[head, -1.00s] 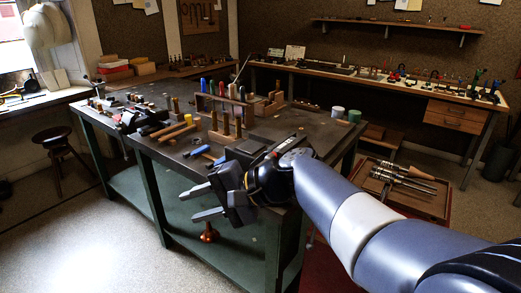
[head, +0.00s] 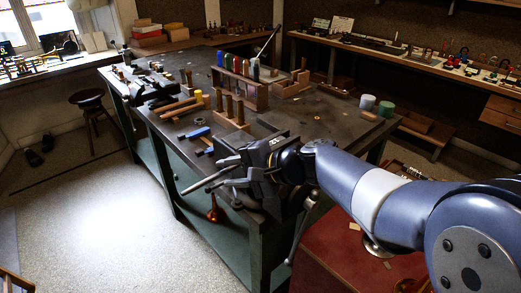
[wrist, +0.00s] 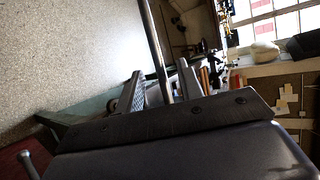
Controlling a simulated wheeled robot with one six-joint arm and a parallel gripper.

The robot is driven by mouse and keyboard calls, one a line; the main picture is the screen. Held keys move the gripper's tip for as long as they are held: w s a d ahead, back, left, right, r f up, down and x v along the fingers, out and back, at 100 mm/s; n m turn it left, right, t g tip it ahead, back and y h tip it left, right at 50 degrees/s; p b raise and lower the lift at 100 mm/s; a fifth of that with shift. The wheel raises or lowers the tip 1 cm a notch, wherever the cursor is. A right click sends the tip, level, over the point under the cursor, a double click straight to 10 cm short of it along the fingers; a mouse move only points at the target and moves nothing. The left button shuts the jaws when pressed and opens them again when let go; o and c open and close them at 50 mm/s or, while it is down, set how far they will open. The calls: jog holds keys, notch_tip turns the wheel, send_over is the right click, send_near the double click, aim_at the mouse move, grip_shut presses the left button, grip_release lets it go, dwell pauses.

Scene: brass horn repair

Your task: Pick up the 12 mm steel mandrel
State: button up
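A slim grey steel rod, which looks like the mandrel (head: 197,186), slopes out to the left past my gripper (head: 228,171) over the bench's front edge. Its inner end is hidden behind my gripper. In the wrist view, the mandrel (wrist: 152,35) runs between the two fingers of my gripper (wrist: 160,70), lengthwise, and passes beyond their tips. The fingers stand apart, with a gap visible on either side of the rod. Whether the rod touches anything behind the palm is hidden.
The dark bench top (head: 305,120) carries a wooden rack of coloured handles (head: 240,85), a smaller rack (head: 232,112) and a blue tool (head: 197,133) near my gripper. A copper-coloured object (head: 213,209) is below the rod. Open floor (head: 110,215) lies at left.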

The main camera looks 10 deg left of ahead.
jog(key=shift+w+a+f, duration=0.1)
jog(key=shift+a+f, duration=0.05)
jog(key=shift+a, duration=0.05)
jog(key=shift+c, duration=0.6)
grip_shut()
